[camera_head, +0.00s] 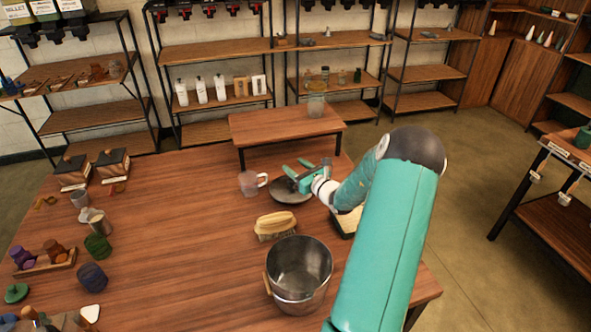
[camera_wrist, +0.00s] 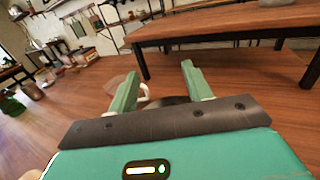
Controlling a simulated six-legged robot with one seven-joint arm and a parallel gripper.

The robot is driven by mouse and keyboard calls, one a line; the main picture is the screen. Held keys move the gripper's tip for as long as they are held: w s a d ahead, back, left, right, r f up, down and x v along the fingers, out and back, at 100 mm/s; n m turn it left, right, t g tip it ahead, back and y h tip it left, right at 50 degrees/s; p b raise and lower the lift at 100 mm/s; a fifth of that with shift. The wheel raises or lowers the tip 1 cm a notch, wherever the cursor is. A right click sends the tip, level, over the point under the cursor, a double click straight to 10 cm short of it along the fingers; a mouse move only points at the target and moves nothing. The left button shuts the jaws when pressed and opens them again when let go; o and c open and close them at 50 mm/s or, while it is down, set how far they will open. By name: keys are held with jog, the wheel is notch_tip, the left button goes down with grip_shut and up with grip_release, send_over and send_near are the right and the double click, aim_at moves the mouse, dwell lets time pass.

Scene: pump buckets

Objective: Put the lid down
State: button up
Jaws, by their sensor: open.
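A dark grey round lid (camera_head: 287,194) lies flat, apparently on the wooden table, just beyond the metal bucket. My gripper (camera_head: 295,168) is open, over the lid's far right side, with its two green fingers spread and nothing seen between them. In the wrist view my gripper (camera_wrist: 158,82) also shows open, with a dark sliver of the lid (camera_wrist: 172,101) low between the fingers. The gripper body hides most of the lid there. I cannot tell whether a finger touches it. The open metal bucket (camera_head: 300,268) stands upright nearer my body.
A clear mug (camera_head: 250,184) stands close left of the lid. A wooden brush (camera_head: 274,225) lies between lid and bucket. The table's middle left is clear.

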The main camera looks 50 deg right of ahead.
jog(key=s+a, duration=0.1)
jog(key=s, duration=1)
jog(key=w+a+r+n+g+y, duration=0.1)
jog(key=a+r+n+g+y, duration=0.2)
jog(key=a+n, duration=0.5)
jog(key=w+a+r+n+g+y, duration=0.2)
jog(key=a+r+n+g+y, duration=0.15)
jog(key=a, duration=0.85)
jog(key=w+a+r+n+g+y, duration=0.1)
jog(key=a+r+n+g+y, duration=0.25)
jog(key=a+n, duration=0.45)
jog(key=s+a+r+n+g+h, duration=0.3)
jog(key=s+a+n, duration=0.4)
jog(key=a, duration=0.6)
jog(key=s+a+r+n+h, duration=0.2)
jog(key=s+r+n+h, duration=0.3)
jog(key=s+n, duration=0.4)
jog(key=shift+s+a+r+n+t, duration=0.15)
jog(key=shift+r+n+t, duration=0.15)
jog(key=shift+r+n, duration=0.5)
jog(key=shift+s+f, duration=0.1)
